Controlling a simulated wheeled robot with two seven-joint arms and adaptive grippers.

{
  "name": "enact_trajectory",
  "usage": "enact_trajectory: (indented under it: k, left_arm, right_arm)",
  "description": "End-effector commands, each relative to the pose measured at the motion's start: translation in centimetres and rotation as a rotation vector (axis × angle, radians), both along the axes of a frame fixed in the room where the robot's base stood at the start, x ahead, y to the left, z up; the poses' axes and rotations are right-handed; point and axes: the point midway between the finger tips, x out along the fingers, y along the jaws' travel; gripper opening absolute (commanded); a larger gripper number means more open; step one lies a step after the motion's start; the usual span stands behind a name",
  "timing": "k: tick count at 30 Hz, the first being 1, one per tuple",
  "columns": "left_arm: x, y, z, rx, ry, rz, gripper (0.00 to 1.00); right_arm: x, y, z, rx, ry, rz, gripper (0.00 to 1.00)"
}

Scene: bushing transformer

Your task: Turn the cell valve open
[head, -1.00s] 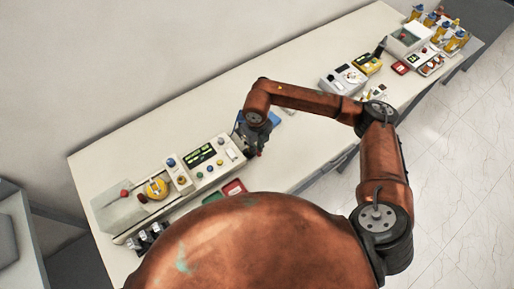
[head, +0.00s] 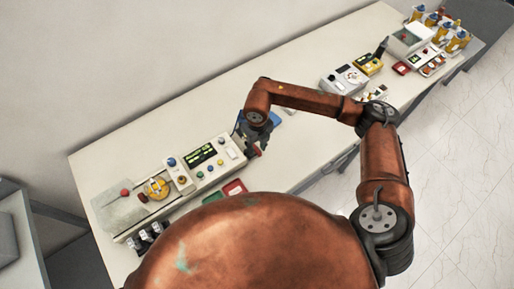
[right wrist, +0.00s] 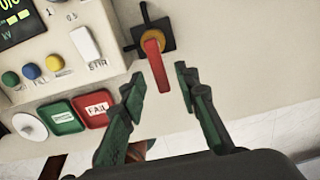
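The cell valve shows in the right wrist view as a red lever handle (right wrist: 156,66) on a yellow hub (right wrist: 149,33) with a black cross-shaped base, on the pale bench top. The handle points down the picture, toward my gripper. My right gripper (right wrist: 159,76) is open, its two green-black fingers apart. The free end of the handle shows between the fingertips, with a visible gap on each side; contact is not seen. In the head view my right gripper (head: 249,140) is over the bench, just right of the control panel. My left gripper is not in view.
The control panel (head: 205,164) with a green display stands left of the gripper. Green and red FAIL trays (right wrist: 97,108) lie at the bench's front edge. A blue item (head: 273,118) is behind the gripper. Other devices (head: 343,80) stand farther right. The middle bench is clear.

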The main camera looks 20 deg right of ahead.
Motion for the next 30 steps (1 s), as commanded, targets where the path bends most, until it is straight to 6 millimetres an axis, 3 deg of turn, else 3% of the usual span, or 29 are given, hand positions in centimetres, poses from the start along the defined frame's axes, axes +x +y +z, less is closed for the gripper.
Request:
enact_trajectory:
  k: [5, 12, 18, 24, 30]
  left_arm:
    - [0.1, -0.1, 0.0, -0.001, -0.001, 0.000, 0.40]
    - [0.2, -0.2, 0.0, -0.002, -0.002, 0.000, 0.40]
    - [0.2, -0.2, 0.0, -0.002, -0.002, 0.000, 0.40]
    - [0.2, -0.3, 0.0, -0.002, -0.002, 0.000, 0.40]
    - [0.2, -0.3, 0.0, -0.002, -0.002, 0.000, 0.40]
  right_arm:
    - [0.2, 0.0, 2.2, 0.000, -0.004, 0.000, 0.29]
    - [0.2, 0.0, 7.3, 0.000, -0.004, 0.000, 0.29]
    - [0.1, 0.0, 10.5, 0.001, -0.003, 0.000, 0.29]
    - [0.0, 0.0, 11.8, -0.001, -0.001, 0.000, 0.29]
    - [0.0, 0.0, 11.9, 0.000, -0.001, 0.000, 0.29]
